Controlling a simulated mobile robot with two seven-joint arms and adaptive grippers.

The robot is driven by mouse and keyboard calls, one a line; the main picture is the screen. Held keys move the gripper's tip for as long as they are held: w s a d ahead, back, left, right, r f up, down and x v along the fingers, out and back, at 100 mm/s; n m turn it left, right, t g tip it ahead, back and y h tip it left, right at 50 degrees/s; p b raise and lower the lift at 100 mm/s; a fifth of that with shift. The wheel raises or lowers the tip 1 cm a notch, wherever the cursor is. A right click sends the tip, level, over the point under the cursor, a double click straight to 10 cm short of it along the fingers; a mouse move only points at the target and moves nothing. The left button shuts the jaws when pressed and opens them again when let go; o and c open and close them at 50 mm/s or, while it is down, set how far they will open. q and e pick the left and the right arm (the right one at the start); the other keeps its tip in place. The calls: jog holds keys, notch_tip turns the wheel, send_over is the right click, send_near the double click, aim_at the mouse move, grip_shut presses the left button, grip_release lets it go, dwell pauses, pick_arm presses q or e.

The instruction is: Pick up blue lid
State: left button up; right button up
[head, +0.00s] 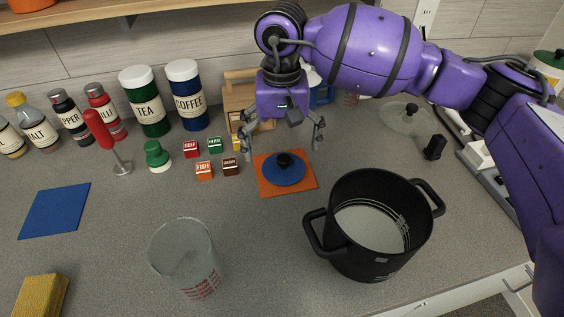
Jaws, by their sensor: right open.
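The blue lid (282,172) with a black knob lies flat on an orange square mat (267,189) in the middle of the counter. My right gripper (282,145) points down above the lid, its fingers spread to either side of the knob. It is open and empty, and the lid appears to rest on the mat untouched. My left gripper is not in view.
A black pot (375,222) stands front right of the lid, and a clear measuring cup (185,258) front left. Small spice boxes (204,169) sit just left of the mat. A glass lid (404,117) lies back right. A blue mat (55,210) is at far left.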

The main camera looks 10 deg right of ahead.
aim_at(285, 159)
jog(key=f, duration=0.3)
jog(key=f+p, duration=0.1)
jog(key=f, duration=0.1)
jog(key=shift+s+d+f, duration=0.1)
jog(key=shift+d+f, duration=0.05)
jog(key=shift+d, duration=0.1)
jog(key=shift+c, duration=0.2)
